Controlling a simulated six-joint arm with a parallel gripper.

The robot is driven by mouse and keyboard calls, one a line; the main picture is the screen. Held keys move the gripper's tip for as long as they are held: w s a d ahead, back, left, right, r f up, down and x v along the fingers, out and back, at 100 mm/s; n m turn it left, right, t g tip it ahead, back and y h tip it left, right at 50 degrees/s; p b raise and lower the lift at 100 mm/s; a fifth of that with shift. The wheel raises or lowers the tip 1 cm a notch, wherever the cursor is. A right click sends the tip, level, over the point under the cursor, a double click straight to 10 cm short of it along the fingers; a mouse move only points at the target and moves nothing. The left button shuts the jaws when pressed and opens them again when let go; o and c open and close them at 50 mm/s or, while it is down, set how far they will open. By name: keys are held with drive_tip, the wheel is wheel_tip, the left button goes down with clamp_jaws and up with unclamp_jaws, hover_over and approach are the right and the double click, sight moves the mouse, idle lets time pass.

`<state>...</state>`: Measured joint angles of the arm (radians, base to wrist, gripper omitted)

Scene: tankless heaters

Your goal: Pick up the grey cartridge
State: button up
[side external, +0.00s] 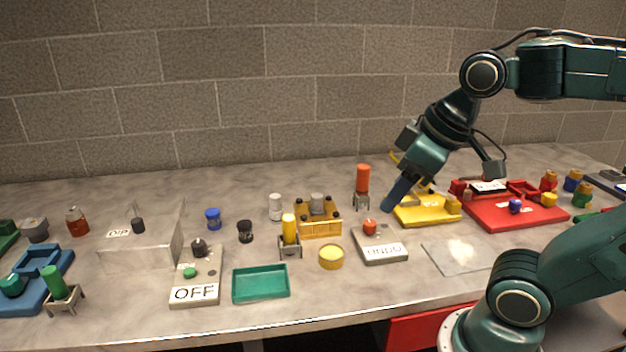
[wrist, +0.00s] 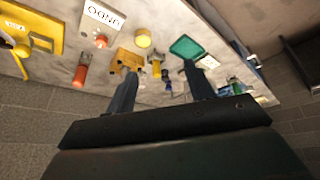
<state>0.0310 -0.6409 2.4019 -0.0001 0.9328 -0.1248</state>
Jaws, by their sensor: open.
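A grey cylinder (side external: 317,199), which looks like the grey cartridge, stands upright in a yellow holder (side external: 320,230) with black knobs near the middle of the counter. A paler grey-white cylinder (side external: 275,202) stands just left of the holder. My gripper (side external: 391,207) is open and empty, to the right of the holder and above the counter, by the yellow tray. In the wrist view the open fingers (wrist: 160,71) frame part of the counter. The yellow holder (wrist: 128,57) shows by the left finger there; the grey cylinder is hard to make out.
A yellow cylinder on a stand (side external: 289,230) is close in front of the holder. A yellow tray (side external: 425,216) and red tray (side external: 510,219) are at right.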

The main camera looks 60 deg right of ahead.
drive_tip(key=w+d+r+n+g, duration=0.2)
drive_tip(key=w+d+r+n, duration=0.1)
drive_tip(key=w, duration=0.5)
drive_tip(key=n+g, duration=0.3)
drive_tip(key=n, duration=0.5)
hover_over(318, 195)
wheel_tip(318, 195, down, 8)
drive_tip(key=shift+w+a+f, duration=0.1)
drive_tip(key=shift+w+f, duration=0.05)
drive_tip(key=shift+f, duration=0.05)
drive_tip(key=shift+f, duration=0.1)
drive_tip(key=shift+f, duration=4.15)
drive_tip(key=shift+f, duration=2.6)
